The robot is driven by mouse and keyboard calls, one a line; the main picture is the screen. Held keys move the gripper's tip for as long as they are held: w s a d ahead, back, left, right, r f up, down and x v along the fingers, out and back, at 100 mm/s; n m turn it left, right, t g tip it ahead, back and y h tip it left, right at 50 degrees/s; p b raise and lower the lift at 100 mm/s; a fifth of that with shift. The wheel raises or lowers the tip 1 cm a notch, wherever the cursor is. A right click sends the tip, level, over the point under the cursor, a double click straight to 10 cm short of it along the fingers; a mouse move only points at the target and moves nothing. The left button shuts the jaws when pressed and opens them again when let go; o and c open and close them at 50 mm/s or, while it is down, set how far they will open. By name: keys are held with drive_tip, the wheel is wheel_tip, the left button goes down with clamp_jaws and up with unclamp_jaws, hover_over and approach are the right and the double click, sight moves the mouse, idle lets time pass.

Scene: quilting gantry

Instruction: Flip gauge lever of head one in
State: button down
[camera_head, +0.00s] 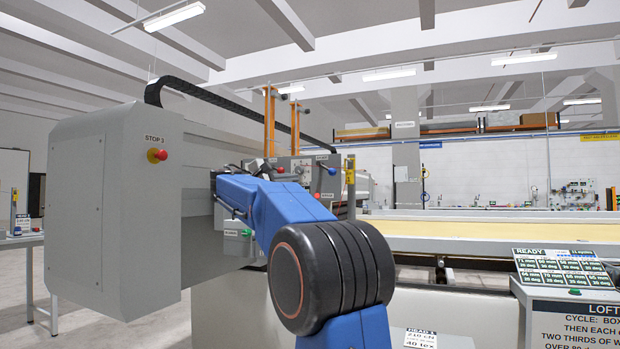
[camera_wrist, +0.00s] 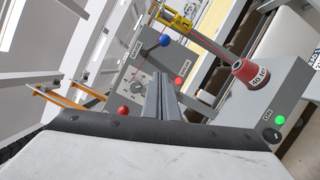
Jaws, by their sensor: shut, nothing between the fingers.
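The grey head panel (camera_wrist: 150,75) carries a dial (camera_wrist: 140,88), a lever with a blue ball (camera_wrist: 164,40) and a red ball knob (camera_wrist: 123,112). In the head view the blue ball (camera_head: 332,171) is at the panel's upper right and the red ball (camera_head: 280,170) at its left. My gripper (camera_wrist: 160,82) is shut and empty, pointing at the panel. In the wrist view its fingers overlap the panel between the two balls; contact cannot be told. My blue arm hides the gripper in the head view.
A red cone marked 40 tex (camera_wrist: 250,74) and a green button (camera_wrist: 281,119) are to the right. A yellow-capped post (camera_head: 350,168) stands beside the panel. A large grey housing (camera_head: 115,210) with a red stop button (camera_head: 157,155) is left of my arm.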

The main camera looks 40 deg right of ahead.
approach(329, 170)
drive_tip(key=w+d+f, duration=0.2)
drive_tip(key=w+d, duration=0.1)
drive_tip(key=w, duration=0.1)
drive_tip(key=shift+s+d+r, duration=0.25)
drive_tip(key=shift+s+d, duration=0.05)
drive_tip(key=shift+d, duration=0.25)
drive_tip(key=shift+s+d+r, duration=0.25)
drive_tip(key=shift+s+d, duration=0.05)
drive_tip(key=shift+d, duration=0.25)
drive_tip(key=shift+s+d+r, duration=0.25)
drive_tip(key=shift+s+d, duration=0.1)
drive_tip(key=shift+d, duration=0.2)
drive_tip(key=shift+s+d+r+n, duration=0.3)
drive_tip(key=shift+s+r+n, duration=0.25)
drive_tip(key=shift+n, duration=0.25)
